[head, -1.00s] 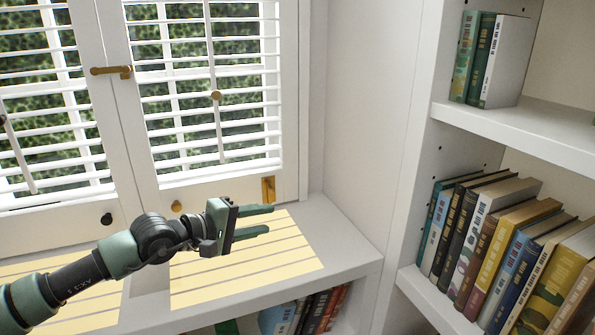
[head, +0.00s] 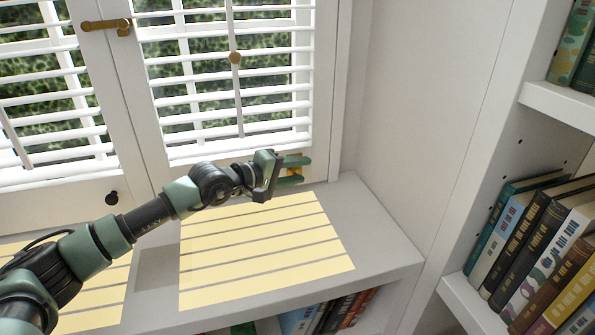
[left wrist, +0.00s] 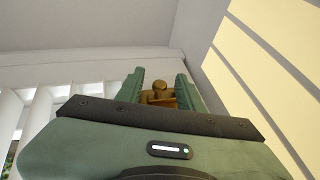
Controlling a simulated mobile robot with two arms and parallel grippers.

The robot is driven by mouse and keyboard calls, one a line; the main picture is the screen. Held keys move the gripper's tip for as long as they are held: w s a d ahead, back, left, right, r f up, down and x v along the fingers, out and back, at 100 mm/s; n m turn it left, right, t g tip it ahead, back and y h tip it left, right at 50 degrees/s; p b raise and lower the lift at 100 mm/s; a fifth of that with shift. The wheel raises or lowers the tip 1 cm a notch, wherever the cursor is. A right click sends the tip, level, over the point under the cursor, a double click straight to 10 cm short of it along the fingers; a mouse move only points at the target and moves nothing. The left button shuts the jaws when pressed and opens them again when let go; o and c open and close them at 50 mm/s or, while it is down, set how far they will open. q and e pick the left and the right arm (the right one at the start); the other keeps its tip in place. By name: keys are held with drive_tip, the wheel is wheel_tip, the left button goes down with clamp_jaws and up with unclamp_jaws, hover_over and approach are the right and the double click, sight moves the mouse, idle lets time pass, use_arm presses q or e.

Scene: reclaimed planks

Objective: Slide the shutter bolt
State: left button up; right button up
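The brass shutter bolt (left wrist: 160,95) has a round knob and sits low on the right shutter panel (head: 240,80), near its lower right corner. In the left wrist view its knob and plate lie between my two green fingers, with a gap on each side. My left gripper (head: 294,170) is open, its fingers reaching around the bolt from the left and hiding most of it in the head view. I cannot tell if a finger touches the bolt. My right gripper is not in view.
The pale sill (head: 375,225) below has a striped sunlit patch. A bookshelf (head: 560,105) stands at the right, beyond a bare white wall.

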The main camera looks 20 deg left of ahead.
use_arm(q)
drive_tip(key=shift+w, duration=0.1)
clamp_jaws()
idle(1.3)
